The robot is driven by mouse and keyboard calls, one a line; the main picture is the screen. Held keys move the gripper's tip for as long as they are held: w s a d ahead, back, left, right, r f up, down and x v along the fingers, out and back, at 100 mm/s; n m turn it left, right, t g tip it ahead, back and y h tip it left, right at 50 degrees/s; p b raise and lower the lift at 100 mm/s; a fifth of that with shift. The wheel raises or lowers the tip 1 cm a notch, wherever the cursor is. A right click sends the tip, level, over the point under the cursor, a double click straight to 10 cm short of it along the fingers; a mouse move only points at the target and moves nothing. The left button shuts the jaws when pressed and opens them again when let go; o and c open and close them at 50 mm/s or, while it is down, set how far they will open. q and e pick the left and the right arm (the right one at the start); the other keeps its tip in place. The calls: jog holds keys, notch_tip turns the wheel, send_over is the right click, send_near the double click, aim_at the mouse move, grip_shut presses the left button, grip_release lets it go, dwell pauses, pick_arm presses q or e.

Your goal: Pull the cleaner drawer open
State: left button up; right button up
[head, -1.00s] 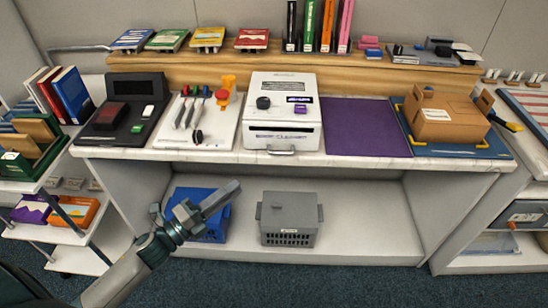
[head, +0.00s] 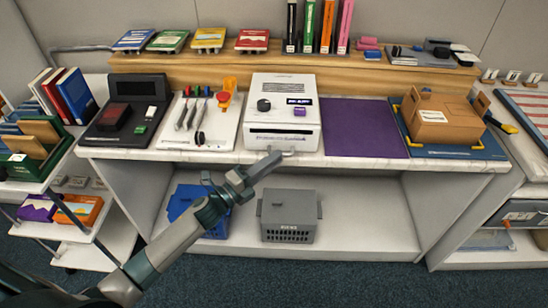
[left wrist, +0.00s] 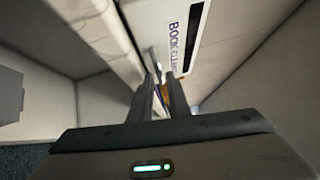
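The book cleaner (head: 284,105) is a white box with a black knob, standing on the middle of the counter. Its drawer is shut, and a small metal handle (head: 288,153) sits low on its front. My left gripper (head: 268,162) is just in front of the handle, at the counter's front edge. In the left wrist view, the two dark fingers (left wrist: 161,80) have a gap between them. The handle (left wrist: 152,60) shows at the fingertips, and the lettered cleaner front (left wrist: 182,38) is beyond. I cannot tell whether they touch. My right gripper is not in view.
A tool tray (head: 228,143) and a black device (head: 122,137) stand left of the cleaner. A purple mat (head: 361,129) and a brown box (head: 437,116) are to the right. A blue bin (head: 184,199) and grey crate (head: 288,214) sit on the shelf below.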

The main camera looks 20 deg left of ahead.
pick_arm(q)
jog(key=shift+w+d, duration=0.2)
jog(key=shift+w, duration=0.15)
grip_shut()
dwell(1.3)
